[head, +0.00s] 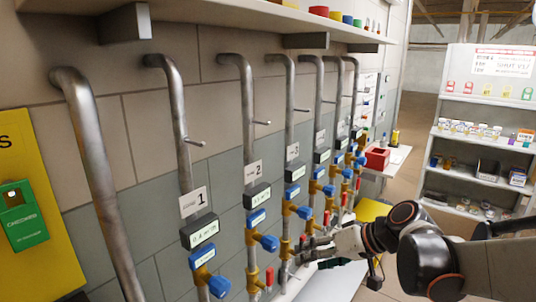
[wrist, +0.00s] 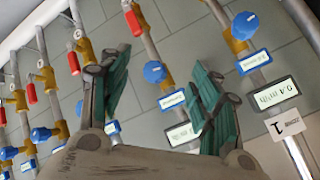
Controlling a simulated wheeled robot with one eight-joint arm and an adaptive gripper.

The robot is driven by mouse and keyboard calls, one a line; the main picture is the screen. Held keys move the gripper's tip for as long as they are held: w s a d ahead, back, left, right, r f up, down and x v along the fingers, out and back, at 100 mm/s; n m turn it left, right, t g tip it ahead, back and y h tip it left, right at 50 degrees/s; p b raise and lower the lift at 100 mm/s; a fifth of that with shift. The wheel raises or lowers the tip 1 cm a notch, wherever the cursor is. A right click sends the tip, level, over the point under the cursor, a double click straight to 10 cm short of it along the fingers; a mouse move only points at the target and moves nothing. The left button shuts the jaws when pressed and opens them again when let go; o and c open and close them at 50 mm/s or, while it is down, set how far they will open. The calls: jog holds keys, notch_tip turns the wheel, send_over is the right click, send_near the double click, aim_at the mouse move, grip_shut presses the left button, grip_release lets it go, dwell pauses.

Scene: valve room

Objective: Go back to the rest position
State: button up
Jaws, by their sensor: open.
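My gripper (head: 308,252) is open and stands low beside the row of wall pipes in the head view, partly blending with the pipes behind it. In the wrist view the two green-padded fingers of my gripper (wrist: 160,85) are spread wide with nothing held between them. A pipe with a blue knob (wrist: 155,72) shows behind the gap. How far the fingertips are from the pipes I cannot tell. My arm reaches in from the lower right of the head view.
Several vertical pipes with brass valves, blue knobs (head: 268,242) and red levers (head: 269,277) line the wall. A shelf (head: 270,17) juts out above them. A red bin (head: 377,158) sits on a far ledge. A white rack (head: 490,95) stands at the right.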

jog(key=s+d+m+t+h, duration=0.1)
jog(key=s+d+h, duration=0.3)
jog(key=s, duration=0.5)
jog(key=s+d+r+m+h, duration=0.1)
jog(key=s+d+h, duration=0.3)
jog(key=s, duration=0.5)
jog(key=shift+d+t, duration=0.25)
jog(key=shift+t, duration=0.15)
dwell(1.2)
